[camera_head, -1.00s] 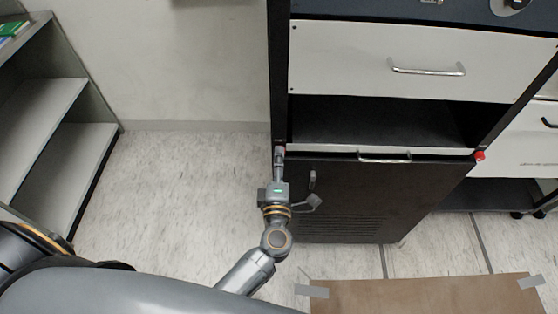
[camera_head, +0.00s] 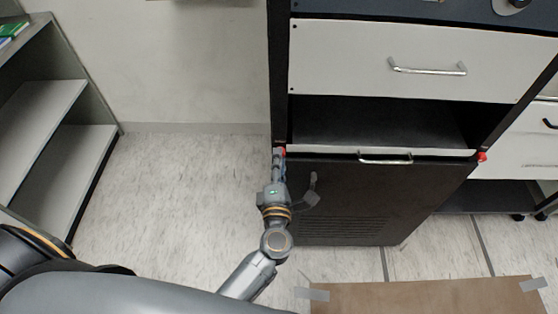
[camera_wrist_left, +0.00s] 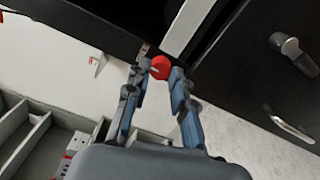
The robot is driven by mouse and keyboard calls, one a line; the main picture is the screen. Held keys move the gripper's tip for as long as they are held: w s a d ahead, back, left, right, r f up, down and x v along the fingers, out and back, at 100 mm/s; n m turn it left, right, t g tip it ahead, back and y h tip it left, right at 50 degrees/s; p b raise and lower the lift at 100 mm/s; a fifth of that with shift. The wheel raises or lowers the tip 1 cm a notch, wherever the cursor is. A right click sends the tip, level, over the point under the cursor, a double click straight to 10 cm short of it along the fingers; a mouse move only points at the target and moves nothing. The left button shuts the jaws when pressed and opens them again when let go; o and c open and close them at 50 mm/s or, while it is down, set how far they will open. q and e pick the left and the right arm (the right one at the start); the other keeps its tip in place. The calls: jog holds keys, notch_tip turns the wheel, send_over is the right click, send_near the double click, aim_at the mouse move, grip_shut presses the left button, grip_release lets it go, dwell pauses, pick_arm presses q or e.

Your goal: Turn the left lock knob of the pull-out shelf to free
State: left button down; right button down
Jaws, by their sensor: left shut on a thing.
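The pull-out shelf (camera_head: 430,154) is a thin pale board with a metal handle (camera_head: 385,159) in the dark cabinet. Its left lock knob is red (camera_head: 283,152) and sits at the shelf's left front corner; it also shows in the left wrist view (camera_wrist_left: 160,66). My left gripper (camera_head: 279,155) is at this knob, its two fingers (camera_wrist_left: 161,74) on either side of it and shut on it. The fingers partly hide the knob in the head view. A second red knob (camera_head: 482,157) sits at the shelf's right end. My right gripper is not in view.
A white drawer (camera_head: 350,60) with a handle is above the open dark bay. A dark door (camera_head: 350,195) is below the shelf. Grey shelving (camera_head: 75,150) stands at the left, with bare floor (camera_head: 180,190) between. A brown board (camera_head: 420,295) lies in front.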

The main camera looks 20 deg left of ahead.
pick_arm(q)
jog(key=c, duration=1.1)
grip_release()
jog(key=shift+f, duration=0.1)
jog(key=v, duration=1.2)
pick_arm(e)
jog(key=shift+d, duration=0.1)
